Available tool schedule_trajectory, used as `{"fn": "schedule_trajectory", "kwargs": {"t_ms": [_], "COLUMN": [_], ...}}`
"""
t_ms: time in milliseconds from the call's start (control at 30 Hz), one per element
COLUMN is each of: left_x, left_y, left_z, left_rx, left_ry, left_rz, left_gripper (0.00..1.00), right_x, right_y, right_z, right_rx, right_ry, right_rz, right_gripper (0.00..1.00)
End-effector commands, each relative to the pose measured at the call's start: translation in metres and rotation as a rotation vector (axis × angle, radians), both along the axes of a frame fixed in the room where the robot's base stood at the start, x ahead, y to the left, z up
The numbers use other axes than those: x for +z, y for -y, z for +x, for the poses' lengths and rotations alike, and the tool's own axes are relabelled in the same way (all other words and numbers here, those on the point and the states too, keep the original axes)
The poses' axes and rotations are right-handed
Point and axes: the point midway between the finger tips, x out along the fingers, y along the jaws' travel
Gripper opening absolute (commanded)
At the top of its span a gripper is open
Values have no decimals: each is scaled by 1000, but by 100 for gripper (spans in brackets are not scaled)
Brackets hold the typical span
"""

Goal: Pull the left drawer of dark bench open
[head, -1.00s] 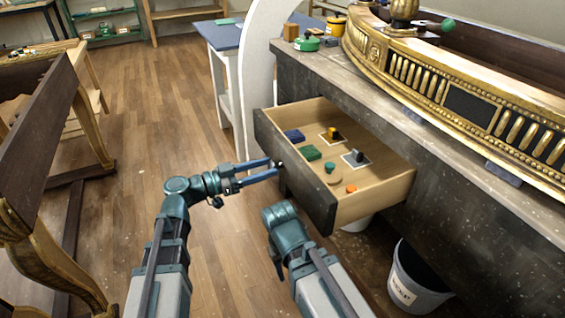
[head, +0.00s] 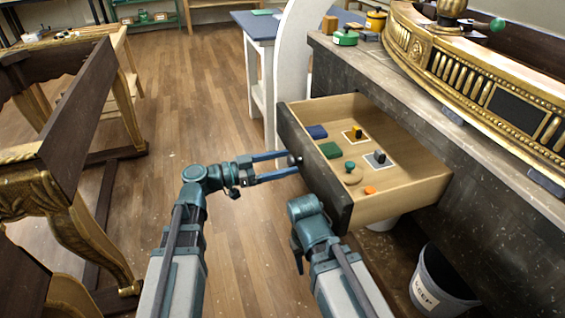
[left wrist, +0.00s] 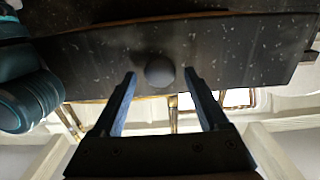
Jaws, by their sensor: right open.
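The dark bench (head: 490,195) stands at the right. Its drawer (head: 400,208) is pulled out, with a pale wooden inside and a dark speckled front, which also shows in the left wrist view (left wrist: 240,50). A round dark knob (left wrist: 159,71) is on the front. My left gripper (head: 292,163) is at the knob; its two blue fingers stand either side, with a gap showing on both sides in the left wrist view (left wrist: 160,78). My right gripper (head: 298,262) is low beside the drawer front, mostly hidden by its own wrist, and empty as far as visible.
A bin (head: 440,285) stands below the bench. A carved dark wooden piece (head: 65,160) stands at left. The wooden floor (head: 215,90) between is clear.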

Motion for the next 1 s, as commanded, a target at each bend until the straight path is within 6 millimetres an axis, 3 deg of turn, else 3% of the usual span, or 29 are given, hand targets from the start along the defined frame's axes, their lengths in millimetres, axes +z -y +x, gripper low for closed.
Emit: {"fn": "schedule_trajectory", "kwargs": {"t_ms": [367, 800, 1000], "left_x": [0, 0, 0], "left_y": [-7, -90, -118], "left_z": [-2, -32, -42], "left_rx": [2, 5, 3], "left_ry": [0, 0, 0], "left_rz": [0, 0, 0], "left_gripper": [78, 78, 78], "right_x": [0, 0, 0], "right_y": [0, 0, 0], "right_z": [0, 0, 0], "right_rx": [0, 0, 0], "right_ry": [0, 0, 0], "right_rz": [0, 0, 0], "right_gripper": [50, 50, 50]}}
